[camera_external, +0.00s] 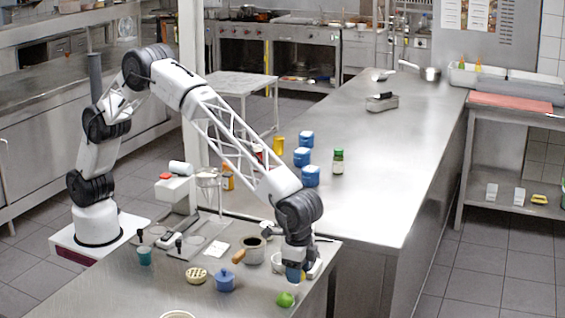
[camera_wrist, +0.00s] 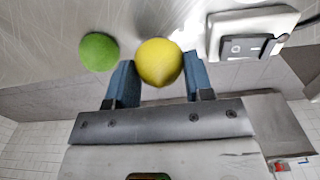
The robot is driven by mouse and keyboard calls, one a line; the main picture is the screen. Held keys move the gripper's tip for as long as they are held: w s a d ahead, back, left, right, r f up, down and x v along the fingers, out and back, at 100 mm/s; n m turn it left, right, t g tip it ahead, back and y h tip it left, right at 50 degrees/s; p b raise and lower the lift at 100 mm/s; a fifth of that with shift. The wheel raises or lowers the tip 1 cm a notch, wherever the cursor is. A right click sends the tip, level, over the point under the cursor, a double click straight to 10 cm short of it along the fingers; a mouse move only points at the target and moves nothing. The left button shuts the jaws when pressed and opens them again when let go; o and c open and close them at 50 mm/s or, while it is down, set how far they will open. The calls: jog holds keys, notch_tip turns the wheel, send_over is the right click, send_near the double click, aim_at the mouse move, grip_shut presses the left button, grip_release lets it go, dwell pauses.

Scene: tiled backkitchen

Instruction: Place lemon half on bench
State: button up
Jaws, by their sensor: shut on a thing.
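The yellow lemon half (camera_wrist: 158,62) sits between the two blue fingers of my gripper (camera_wrist: 159,80) in the wrist view, and the gripper is shut on it. Only its rounded skin side shows there. In the external view my gripper (camera_external: 295,272) points down low over the right end of the near steel bench (camera_external: 125,294), and the lemon half is hidden by the fingers. I cannot tell whether the lemon half touches the bench top.
A green lime (camera_external: 285,299) lies close by at the bench's front edge; it also shows in the wrist view (camera_wrist: 99,52). A white device (camera_wrist: 250,35) is close by.

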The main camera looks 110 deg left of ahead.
jog(key=shift+f, duration=1.5)
jog(key=shift+f, duration=0.15)
jog(key=o, duration=0.9)
jog(key=shift+r, duration=6.15)
